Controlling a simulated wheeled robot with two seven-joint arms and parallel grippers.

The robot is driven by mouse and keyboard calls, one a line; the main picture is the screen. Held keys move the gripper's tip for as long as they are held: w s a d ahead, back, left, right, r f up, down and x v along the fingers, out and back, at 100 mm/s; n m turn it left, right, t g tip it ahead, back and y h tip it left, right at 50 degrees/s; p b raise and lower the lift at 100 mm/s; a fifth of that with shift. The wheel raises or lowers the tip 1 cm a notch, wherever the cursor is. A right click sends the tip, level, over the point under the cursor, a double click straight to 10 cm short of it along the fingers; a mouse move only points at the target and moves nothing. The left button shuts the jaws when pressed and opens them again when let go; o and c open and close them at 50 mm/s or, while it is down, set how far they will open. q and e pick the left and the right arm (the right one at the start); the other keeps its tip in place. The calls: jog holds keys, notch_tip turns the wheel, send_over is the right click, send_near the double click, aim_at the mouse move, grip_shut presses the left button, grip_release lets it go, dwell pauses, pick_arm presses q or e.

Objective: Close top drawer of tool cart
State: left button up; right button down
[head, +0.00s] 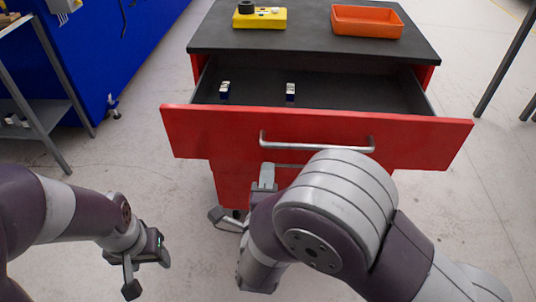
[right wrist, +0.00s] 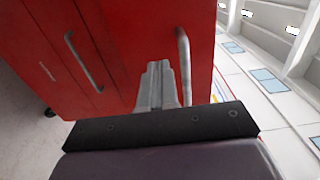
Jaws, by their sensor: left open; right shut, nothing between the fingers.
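The red tool cart's top drawer (head: 190,133) is pulled open in the head view, its dark inside showing. Its silver handle (head: 318,144) spans the front and also shows in the right wrist view (right wrist: 184,65). My right gripper (head: 267,172) is shut and empty, just below the handle's left end in the head view. In the right wrist view its fingertips (right wrist: 158,68) point at the red front, beside that handle; contact cannot be told. My left gripper (head: 147,272) is open and empty, low and left of the cart.
Two small objects (head: 225,90) (head: 290,92) lie in the drawer. The cart's black top (head: 300,35) holds a yellow device (head: 260,18) and an orange tray (head: 367,21). A grey shelf (head: 35,115) stands left. A lower handle (right wrist: 83,62) shows. Floor beside the cart is clear.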

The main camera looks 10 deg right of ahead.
aim_at(270, 152)
pick_arm(q)
jog(key=shift+f+b, duration=0.3)
jog(key=shift+f, duration=0.1)
pick_arm(e)
jog(key=x, duration=0.6)
jog(key=shift+w, duration=0.35)
jog(key=shift+w+d, duration=0.1)
